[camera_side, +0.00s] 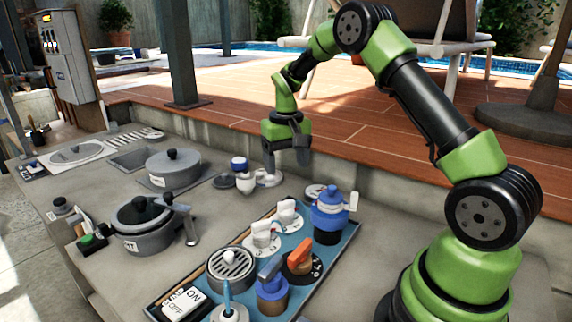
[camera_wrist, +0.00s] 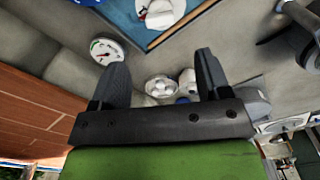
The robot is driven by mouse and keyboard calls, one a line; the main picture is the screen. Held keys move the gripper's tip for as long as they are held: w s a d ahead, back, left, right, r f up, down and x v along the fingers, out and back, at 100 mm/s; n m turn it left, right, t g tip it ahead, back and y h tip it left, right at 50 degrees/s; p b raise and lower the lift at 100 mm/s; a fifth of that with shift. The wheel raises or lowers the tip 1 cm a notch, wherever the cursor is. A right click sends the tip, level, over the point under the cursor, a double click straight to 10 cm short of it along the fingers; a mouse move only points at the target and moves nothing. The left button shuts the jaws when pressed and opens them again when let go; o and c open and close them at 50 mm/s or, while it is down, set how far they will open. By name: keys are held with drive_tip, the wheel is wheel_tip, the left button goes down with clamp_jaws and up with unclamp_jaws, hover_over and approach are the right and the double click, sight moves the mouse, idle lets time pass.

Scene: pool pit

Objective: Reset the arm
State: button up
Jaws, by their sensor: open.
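My gripper (camera_side: 287,153) hangs at the end of my green and black arm, above the back edge of the counter. In the wrist view its two dark fingers (camera_wrist: 160,78) are spread apart with nothing between them. In the side view it is just right of and above a small white and blue fixture (camera_side: 243,172). The counter below shows between and beyond the fingers in the wrist view.
A blue panel (camera_side: 335,262) with several knobs and valves lies on the counter (camera_side: 95,180). Two grey lidded pots (camera_side: 174,172) (camera_side: 140,222) stand at left. A raised wooden deck (camera_side: 385,143) borders the counter behind. A round gauge (camera_wrist: 106,51) shows in the wrist view.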

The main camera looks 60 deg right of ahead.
drive_tip(key=s+a+r+n+t, duration=0.1)
drive_tip(key=s+a+r+t, duration=0.1)
drive_tip(key=s+a+r, duration=0.4)
drive_tip(key=s+a+r+t, duration=0.2)
drive_tip(key=a+r, duration=0.2)
drive_tip(key=r, duration=0.5)
drive_tip(key=s+a+t+y, duration=0.1)
drive_tip(key=s+a, duration=0.1)
drive_tip(key=s, duration=0.4)
drive_tip(key=s+a+r+n+t+y, duration=0.1)
drive_tip(key=s+a+t, duration=0.1)
drive_tip(key=s, duration=0.5)
drive_tip(key=shift+s+a, duration=0.2)
drive_tip(key=shift+a, duration=0.65)
drive_tip(key=shift+r, duration=0.1)
